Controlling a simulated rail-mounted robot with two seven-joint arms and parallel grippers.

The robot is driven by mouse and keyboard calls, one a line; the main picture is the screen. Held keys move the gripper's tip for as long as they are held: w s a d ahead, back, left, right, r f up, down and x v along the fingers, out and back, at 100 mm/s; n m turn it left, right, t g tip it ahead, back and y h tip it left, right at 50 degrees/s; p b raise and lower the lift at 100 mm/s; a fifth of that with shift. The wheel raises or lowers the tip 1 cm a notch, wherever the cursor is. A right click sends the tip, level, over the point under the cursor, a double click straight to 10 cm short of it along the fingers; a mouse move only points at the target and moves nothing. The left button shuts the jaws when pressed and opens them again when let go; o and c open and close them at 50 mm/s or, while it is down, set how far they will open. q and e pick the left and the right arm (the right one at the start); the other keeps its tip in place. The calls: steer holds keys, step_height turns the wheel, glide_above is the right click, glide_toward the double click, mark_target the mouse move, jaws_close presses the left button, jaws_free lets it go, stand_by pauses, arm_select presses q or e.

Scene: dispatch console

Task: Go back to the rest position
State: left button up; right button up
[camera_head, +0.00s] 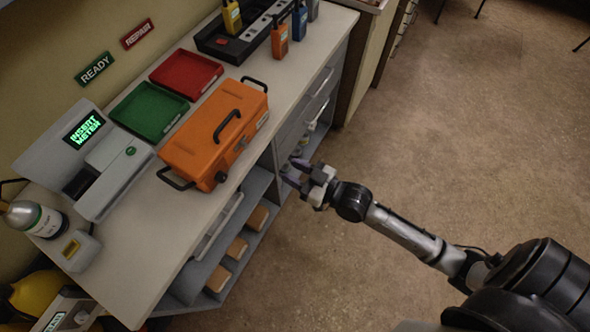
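My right gripper (293,171) is at the end of my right arm, which comes in from the lower right. It hangs over the floor side of the counter, beside the open shelves and drawers. Its two fingers look spread apart, with nothing seen between them. An orange case (196,150) with a dark handle lies closed on the counter, left of the gripper and apart from it. My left gripper is not in view.
The counter (150,240) holds a grey machine reading "INSERT METER" (84,150), a green tray (149,110), a red tray (187,74), a gas cylinder (34,218) and a charger with several handheld devices (240,38).

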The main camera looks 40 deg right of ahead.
steer(key=shift+f, duration=0.1)
stand_by(0.4)
steer(key=s+d+f+g+h, duration=0.2)
steer(key=s+f+g+h, duration=0.2)
steer(key=f+g, duration=0.4)
steer(key=s+a+m+g+h, duration=0.1)
steer(key=s+m+g+h, duration=0.3)
steer(key=s, duration=1.3)
step_height(320, 180, up, 32)
steer(key=n+g+y+p, duration=0.1)
steer(key=p, duration=3.1)
steer(key=shift+p, duration=0.4)
steer(key=shift+a+r, duration=0.1)
